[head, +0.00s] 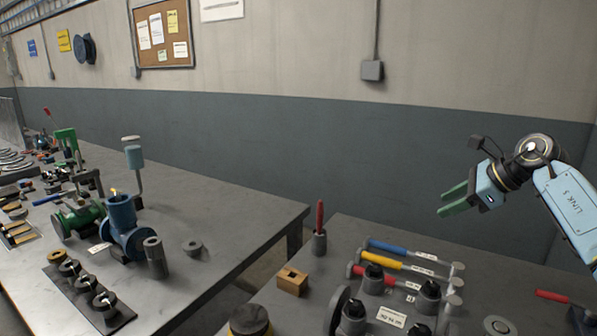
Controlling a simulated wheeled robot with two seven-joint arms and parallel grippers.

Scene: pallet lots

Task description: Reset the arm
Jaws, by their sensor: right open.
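My right arm comes in from the right edge of the head view. Its gripper (455,199) is raised above the right-hand table and points left. Its two green fingers are apart with nothing between them. It touches nothing and stands in front of the dark lower wall. My left gripper and left arm do not show.
The right-hand table (345,233) holds hammers with blue, yellow and red handles (402,261), a wooden block (292,281) and a red-handled tool in a cup (319,240). The left table (240,215) holds blue and green valves (121,214). A gap separates the tables.

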